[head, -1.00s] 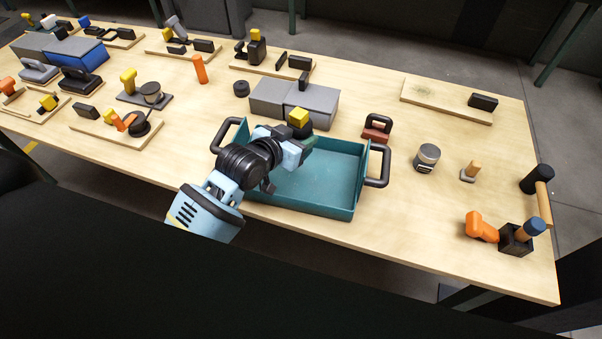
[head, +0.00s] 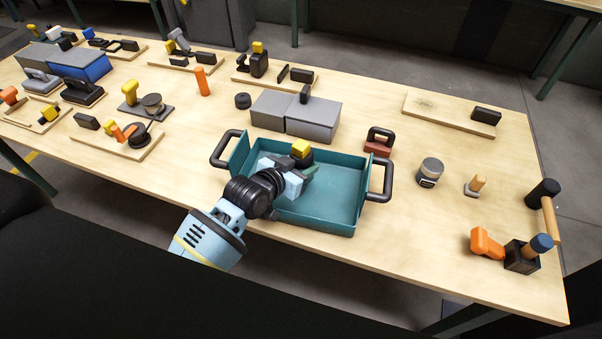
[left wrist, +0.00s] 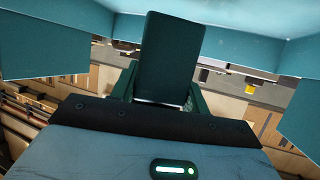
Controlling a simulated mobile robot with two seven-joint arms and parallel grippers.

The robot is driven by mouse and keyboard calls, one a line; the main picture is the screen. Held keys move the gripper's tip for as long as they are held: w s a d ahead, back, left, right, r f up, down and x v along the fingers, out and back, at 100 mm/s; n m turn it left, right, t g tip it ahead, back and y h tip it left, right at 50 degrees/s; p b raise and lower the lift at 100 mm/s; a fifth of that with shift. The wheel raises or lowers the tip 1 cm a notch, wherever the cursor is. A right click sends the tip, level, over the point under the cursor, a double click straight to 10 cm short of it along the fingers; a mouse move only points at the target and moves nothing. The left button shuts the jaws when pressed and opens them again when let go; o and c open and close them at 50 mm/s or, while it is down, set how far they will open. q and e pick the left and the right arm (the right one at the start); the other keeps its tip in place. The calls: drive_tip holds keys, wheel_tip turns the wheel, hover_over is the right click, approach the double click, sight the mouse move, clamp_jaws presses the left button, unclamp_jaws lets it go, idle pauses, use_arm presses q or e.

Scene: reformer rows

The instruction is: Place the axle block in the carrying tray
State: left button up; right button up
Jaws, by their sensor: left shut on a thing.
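The carrying tray (head: 322,217) is a teal open tray with black handles near the table's front edge. My left gripper (head: 301,172) reaches over the tray's left half and is shut on the axle block (head: 301,149), whose yellow top and dark body show in the head view. The block is near the tray's back wall; I cannot tell whether it touches the floor. In the left wrist view, a dark block-like shape (left wrist: 168,60) stands in front of the wrist, with teal tray walls around it. The gripper hides part of the block. My right gripper is not in view.
Grey boxes (head: 312,120) stand behind the tray. A red block with a black handle (head: 379,143) and a grey-black jar (head: 430,172) are to its right. A mallet (head: 546,205) and orange tool (head: 486,243) lie at far right. The tray's right half is empty.

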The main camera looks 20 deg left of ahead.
use_arm(q)
wheel_tip(320, 180, down, 3)
drive_tip(key=shift+f, duration=0.2)
drive_tip(key=shift+f+b, duration=0.15)
drive_tip(key=shift+b, duration=0.15)
drive_tip(key=o, duration=1.2)
drive_tip(key=shift+c, duration=0.2)
